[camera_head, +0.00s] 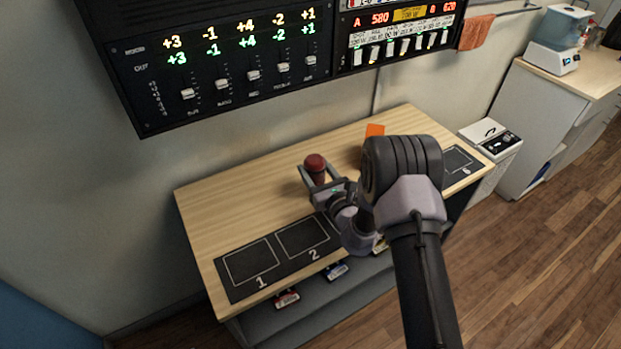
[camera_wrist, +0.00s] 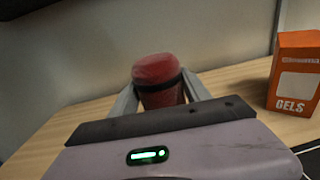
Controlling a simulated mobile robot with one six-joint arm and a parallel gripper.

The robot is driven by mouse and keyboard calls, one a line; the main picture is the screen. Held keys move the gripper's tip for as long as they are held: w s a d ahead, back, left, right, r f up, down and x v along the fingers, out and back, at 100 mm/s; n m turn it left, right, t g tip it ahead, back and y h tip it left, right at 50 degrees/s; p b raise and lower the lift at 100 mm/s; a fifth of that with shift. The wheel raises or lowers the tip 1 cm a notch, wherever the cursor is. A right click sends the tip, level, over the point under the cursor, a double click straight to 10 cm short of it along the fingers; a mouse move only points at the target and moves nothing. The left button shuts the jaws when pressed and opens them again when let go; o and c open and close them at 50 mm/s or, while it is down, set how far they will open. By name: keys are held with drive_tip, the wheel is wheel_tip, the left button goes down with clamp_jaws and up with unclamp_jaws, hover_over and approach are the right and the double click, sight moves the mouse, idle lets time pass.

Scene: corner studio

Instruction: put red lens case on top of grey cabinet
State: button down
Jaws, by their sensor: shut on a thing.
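The red lens case (camera_head: 315,162) is a dark-red, round-topped cylinder with a black band. My gripper (camera_head: 317,177) is shut on it over the wooden worktop (camera_head: 232,201). In the wrist view the case (camera_wrist: 158,70) is upright between the two grey fingers. Its lower part is hidden by my gripper, and I cannot tell whether it touches the worktop. A grey cabinet with a wooden top (camera_head: 532,112) stands at the right. My arm covers part of the worktop.
An orange box marked GELS (camera_wrist: 295,75) stands on the worktop right of my gripper. A black mat numbered 1 and 2 (camera_head: 236,264) lies along the front edge. A lighting console (camera_head: 225,65) hangs above. A water dispenser (camera_head: 557,38) stands on the right cabinet.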

drive_tip(key=shift+w+a+f, duration=0.1)
drive_tip(key=shift+w+a, duration=0.55)
drive_tip(key=shift+a, duration=0.1)
drive_tip(key=f+b, duration=0.1)
drive_tip(key=f, duration=0.1)
drive_tip(key=f+b, duration=0.1)
drive_tip(key=shift+w+a+f+b, duration=0.2)
drive_tip(key=shift+f+b, duration=0.1)
drive_tip(key=shift+f, duration=0.1)
drive_tip(key=shift+s+r, duration=0.1)
drive_tip(key=shift+r, duration=0.1)
drive_tip(key=shift+f, duration=0.15)
drive_tip(key=c, duration=0.5)
unclamp_jaws()
